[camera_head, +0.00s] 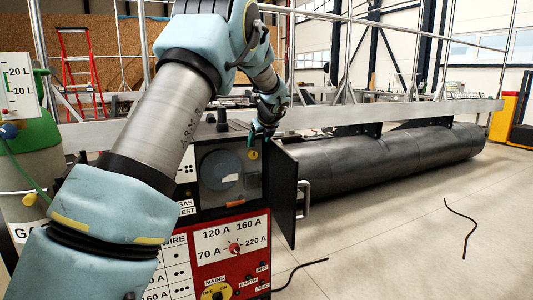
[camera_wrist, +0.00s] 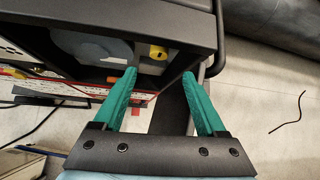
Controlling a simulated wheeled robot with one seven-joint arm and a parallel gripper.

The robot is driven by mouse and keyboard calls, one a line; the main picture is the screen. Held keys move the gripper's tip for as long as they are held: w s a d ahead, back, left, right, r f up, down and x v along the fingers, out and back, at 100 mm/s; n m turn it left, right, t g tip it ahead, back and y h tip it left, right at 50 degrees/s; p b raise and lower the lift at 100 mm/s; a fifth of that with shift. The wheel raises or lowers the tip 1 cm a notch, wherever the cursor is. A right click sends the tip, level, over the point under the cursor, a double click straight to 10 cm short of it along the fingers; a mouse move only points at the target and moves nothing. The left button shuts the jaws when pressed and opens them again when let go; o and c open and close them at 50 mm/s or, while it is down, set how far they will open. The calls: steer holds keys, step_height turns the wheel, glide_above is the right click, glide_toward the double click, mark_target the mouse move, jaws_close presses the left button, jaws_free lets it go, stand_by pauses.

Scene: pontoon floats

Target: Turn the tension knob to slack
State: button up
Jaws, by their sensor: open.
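A yellow knob (camera_wrist: 158,52) sits in the open compartment of the dark welding machine (camera_wrist: 120,15), just beyond my fingertips in the wrist view. A small yellow spot at the compartment's upper right in the head view (camera_head: 252,155) looks like the same knob. I cannot read its setting. My gripper (camera_wrist: 160,75) has two green fingers spread apart with nothing between them. In the head view my gripper (camera_head: 260,138) is at the top right of the compartment opening, close to the knob; whether it touches is unclear.
The compartment door (camera_head: 283,195) hangs open on the right, with a grey handle (camera_head: 303,198). A wire spool (camera_head: 221,170) fills the compartment's left. Below is a red panel with an ampere dial (camera_head: 235,249) and a yellow mains switch (camera_head: 214,293). A long black float (camera_head: 390,157) lies behind.

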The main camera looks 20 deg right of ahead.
mark_target(254, 154)
steer(key=p+x, duration=0.3)
steer(key=x, duration=0.7)
steer(key=shift+w+f, duration=0.15)
steer(key=shift+f, duration=0.1)
steer(key=shift+c, duration=0.3)
jaws_close()
